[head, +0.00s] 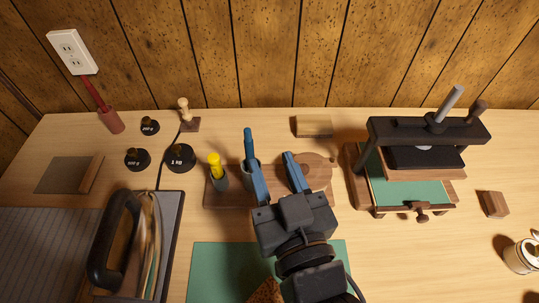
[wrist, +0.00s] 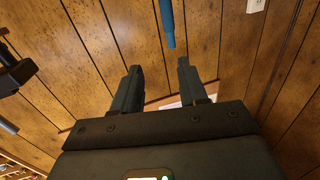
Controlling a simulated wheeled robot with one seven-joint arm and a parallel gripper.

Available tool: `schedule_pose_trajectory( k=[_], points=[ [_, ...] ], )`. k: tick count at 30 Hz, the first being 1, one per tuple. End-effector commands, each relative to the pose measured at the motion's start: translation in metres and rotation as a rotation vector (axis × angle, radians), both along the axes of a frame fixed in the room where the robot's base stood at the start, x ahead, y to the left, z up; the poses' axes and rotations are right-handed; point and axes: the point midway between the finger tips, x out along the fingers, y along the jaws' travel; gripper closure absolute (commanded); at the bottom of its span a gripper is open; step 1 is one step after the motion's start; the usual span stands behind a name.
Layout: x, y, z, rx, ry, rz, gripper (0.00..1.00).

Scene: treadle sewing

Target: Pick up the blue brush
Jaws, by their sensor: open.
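The blue brush (head: 248,143) stands upright in a small grey cup (head: 245,178) on a wooden stand (head: 213,199). Its lower part is hidden in the cup and partly behind my left finger. My gripper (head: 273,163) is open and empty, with its fingers spread just right of and in front of the brush. In the wrist view the blue brush (wrist: 167,22) shows beyond the fingertips, roughly in line with the gap of my gripper (wrist: 159,66). I cannot tell whether the left finger touches the brush.
A yellow-topped tool (head: 215,160) stands in a cup left of the brush. A round wooden piece (head: 320,168) lies behind the right finger. A black press (head: 430,130) stands at right, and black weights (head: 180,157) at left. A green mat (head: 215,270) lies in front.

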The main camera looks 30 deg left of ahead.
Motion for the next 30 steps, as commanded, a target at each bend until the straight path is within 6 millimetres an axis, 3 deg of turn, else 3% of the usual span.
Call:
schedule_pose_trajectory(
  k=[3,7,18,30],
  points=[
    [0.0,0.02,0.01,0.002,-0.013,0.037,0.57],
    [0.0,0.025,0.0,0.001,-0.014,0.048,0.57],
    [-0.001,0.024,-0.071,0.001,-0.013,0.047,0.57],
    [0.025,0.052,-0.065,0.004,-0.017,0.044,0.57]
  ],
)
